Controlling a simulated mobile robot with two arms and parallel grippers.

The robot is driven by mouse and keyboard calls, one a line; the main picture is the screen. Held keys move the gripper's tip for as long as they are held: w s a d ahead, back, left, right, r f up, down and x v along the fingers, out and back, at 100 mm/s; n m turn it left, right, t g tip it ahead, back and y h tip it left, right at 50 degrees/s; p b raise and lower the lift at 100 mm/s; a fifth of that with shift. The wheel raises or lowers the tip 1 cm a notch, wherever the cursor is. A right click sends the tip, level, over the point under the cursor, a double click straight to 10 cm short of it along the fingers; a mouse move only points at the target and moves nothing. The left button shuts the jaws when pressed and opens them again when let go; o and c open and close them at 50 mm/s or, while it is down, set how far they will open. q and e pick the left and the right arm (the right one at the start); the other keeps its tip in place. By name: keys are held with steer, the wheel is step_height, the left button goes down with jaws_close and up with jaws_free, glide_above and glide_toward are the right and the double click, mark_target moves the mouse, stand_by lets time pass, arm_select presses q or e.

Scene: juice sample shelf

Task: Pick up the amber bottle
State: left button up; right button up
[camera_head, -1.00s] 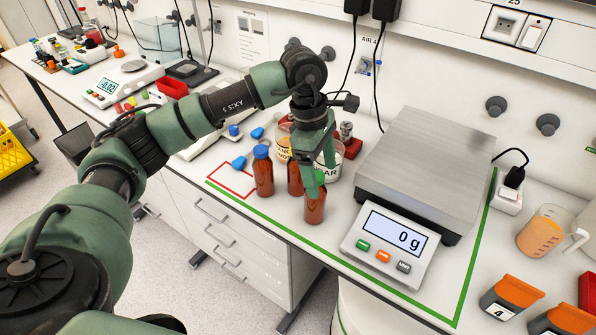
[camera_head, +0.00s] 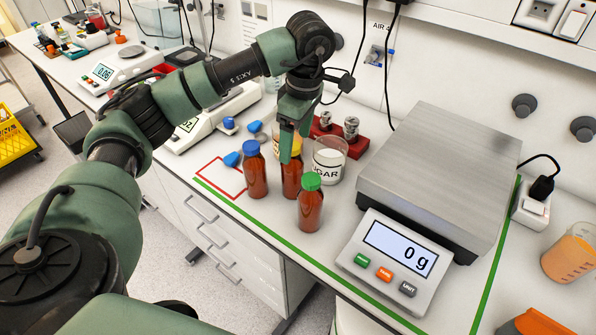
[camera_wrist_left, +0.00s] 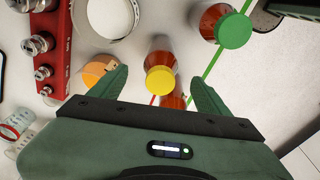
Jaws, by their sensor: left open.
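Three amber bottles stand on the bench in the head view: one with a blue cap (camera_head: 255,172), a middle one (camera_head: 291,182) and one with a green cap (camera_head: 310,208). The middle bottle's cap is hidden by my gripper there; it shows yellow in the left wrist view (camera_wrist_left: 160,80). My left gripper (camera_head: 287,155) points down over the middle bottle. In the left wrist view its open fingers (camera_wrist_left: 158,88) lie either side of the yellow cap; contact cannot be told. The green-capped bottle (camera_wrist_left: 231,30) is beyond the fingers. My right gripper is not in view.
A sugar beaker (camera_head: 328,162) stands close behind the bottles, with a red weight block (camera_head: 358,145) beyond. A scale reading 0 g (camera_head: 402,250) is to the right. A green line (camera_head: 236,214) runs along the bench front.

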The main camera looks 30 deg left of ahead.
mark_target(292, 165)
arm_select(q)
steer(key=shift+f, duration=0.4)
steer(key=shift+s+f+b, duration=0.1)
steer(key=shift+s+b, duration=0.05)
steer(key=shift+b, duration=0.25)
steer(key=shift+s, duration=0.15)
steer(key=shift+f, duration=0.2)
steer(key=f+p, duration=0.1)
steer(key=f, duration=0.1)
steer(key=f+p, duration=0.1)
steer(key=f, duration=0.1)
steer(key=f+p, duration=0.1)
steer(key=f, duration=0.1)
steer(key=shift+a+f, duration=0.1)
steer(key=shift+a, duration=0.3)
steer(key=shift+w+f, duration=0.2)
steer(key=shift+f, duration=0.4)
steer(key=c, duration=1.5)
jaws_close()
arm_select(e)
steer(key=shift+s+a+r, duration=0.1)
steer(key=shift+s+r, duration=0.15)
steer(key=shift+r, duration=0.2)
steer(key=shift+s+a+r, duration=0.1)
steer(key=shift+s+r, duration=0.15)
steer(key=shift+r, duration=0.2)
arm_select(q)
steer(key=shift+r, duration=0.15)
